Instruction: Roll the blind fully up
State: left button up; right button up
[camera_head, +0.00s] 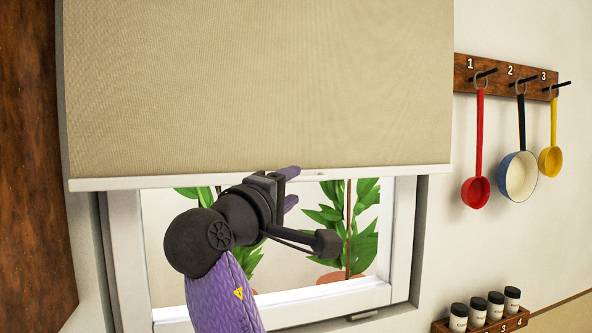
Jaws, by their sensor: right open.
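The beige blind (260,80) hangs over the upper part of the window. Its white bottom bar (400,174) runs across the picture, and the lower part of the window (405,240) is uncovered below it. My right gripper (291,187) comes up from below in front of the window. Its purple fingers are open and apart at the bar, one at the bar's height and one just below it. I cannot tell whether they touch the bar. My left gripper is not in view.
Potted plants (345,230) show behind the glass. At right, a numbered wooden rack (500,77) holds a red ladle (476,190), a blue pan (518,176) and a yellow ladle (550,160). Several spice jars (495,305) stand at lower right. A brown wooden panel (30,160) stands at left.

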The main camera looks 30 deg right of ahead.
aim_at(301, 181)
jog(key=p+x, duration=0.1)
jog(key=x, duration=0.4)
jog(key=shift+w+d, duration=0.1)
jog(key=shift+w, duration=0.15)
grip_shut()
dwell(1.0)
